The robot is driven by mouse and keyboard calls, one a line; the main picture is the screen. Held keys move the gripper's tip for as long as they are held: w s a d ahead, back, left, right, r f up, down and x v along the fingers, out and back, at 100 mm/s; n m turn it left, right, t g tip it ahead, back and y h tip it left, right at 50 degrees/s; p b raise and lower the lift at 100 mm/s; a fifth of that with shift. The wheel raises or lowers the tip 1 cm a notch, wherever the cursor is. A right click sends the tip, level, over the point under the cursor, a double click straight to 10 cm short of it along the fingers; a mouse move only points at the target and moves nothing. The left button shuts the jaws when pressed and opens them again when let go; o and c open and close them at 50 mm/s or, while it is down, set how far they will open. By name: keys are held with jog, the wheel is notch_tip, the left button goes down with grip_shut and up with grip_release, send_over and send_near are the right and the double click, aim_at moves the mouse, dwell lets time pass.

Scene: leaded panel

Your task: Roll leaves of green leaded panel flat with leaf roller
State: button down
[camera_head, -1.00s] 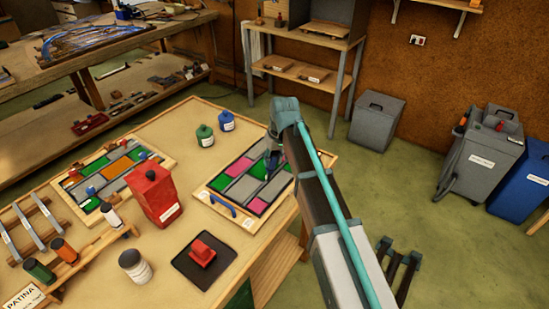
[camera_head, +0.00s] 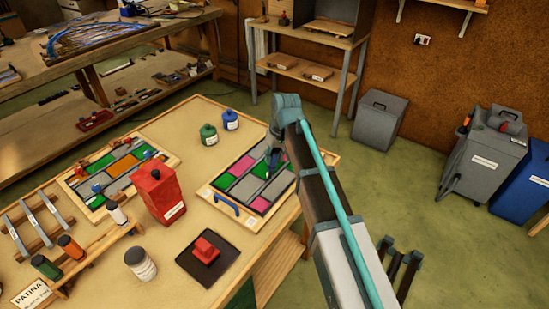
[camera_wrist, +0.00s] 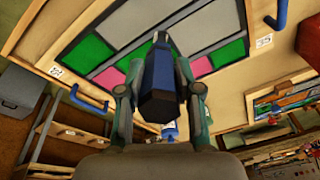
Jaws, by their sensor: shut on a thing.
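A leaded panel (camera_head: 245,187) with green, pink and grey panes between dark strips lies on a wooden board at the table's right side. It fills the upper part of the wrist view (camera_wrist: 130,31). My gripper (camera_head: 274,150) is over the panel's far right part. In the wrist view my gripper (camera_wrist: 158,82) is shut on a tool with a dark blue handle, seemingly the leaf roller (camera_wrist: 158,88). The tool's narrow grey end points at the panel near its middle strips. I cannot tell whether it touches. The arm hides the board's right edge in the head view.
A second panel (camera_head: 125,165) lies at the left. The board has blue handles (camera_head: 227,205).

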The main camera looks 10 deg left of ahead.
jog(key=shift+r+p, duration=1.1)
jog(key=shift+r, duration=0.9)
